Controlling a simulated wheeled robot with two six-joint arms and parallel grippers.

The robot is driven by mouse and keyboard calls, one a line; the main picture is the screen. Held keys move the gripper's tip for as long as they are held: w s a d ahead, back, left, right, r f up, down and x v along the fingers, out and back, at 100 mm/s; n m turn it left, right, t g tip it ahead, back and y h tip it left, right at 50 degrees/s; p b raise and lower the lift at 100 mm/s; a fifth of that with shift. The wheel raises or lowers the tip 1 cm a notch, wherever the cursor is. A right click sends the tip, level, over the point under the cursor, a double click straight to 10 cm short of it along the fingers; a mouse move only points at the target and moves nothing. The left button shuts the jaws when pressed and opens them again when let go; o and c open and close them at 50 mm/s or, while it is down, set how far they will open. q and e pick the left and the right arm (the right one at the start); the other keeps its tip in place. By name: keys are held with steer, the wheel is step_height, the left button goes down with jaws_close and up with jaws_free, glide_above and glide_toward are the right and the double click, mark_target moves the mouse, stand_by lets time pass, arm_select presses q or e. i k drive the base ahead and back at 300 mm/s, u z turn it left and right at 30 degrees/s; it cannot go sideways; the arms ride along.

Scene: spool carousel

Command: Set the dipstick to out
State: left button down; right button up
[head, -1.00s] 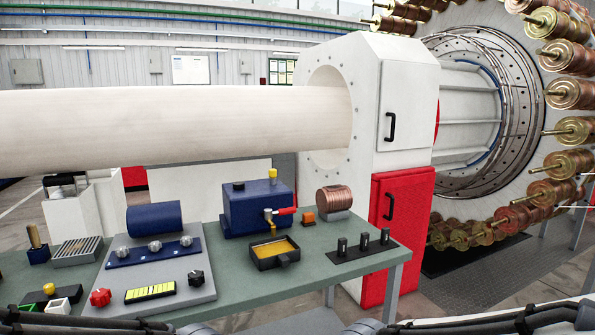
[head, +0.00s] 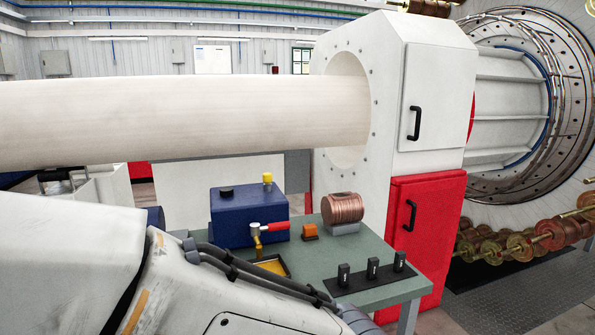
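A dark blue tank (head: 248,214) stands on the green table. A yellow-topped piece (head: 267,181), which looks like the dipstick's handle, sits low on the tank's top at the right; its shaft is not visible. A black cap (head: 226,191) is on the same top at the left. A brass tap with a red lever (head: 278,227) is on the tank's front. A large white arm of mine crosses the lower left, in front of the table. Neither gripper shows in the head view.
A tray with yellow liquid (head: 273,266) is below the tap, partly hidden. A black switch strip (head: 372,272) lies at the front right. The long pale tube (head: 180,120) runs behind.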

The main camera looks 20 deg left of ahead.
mark_target(267, 177)
steer(key=u, duration=0.25)
steer(key=i, duration=0.7)
steer(key=u, duration=0.5)
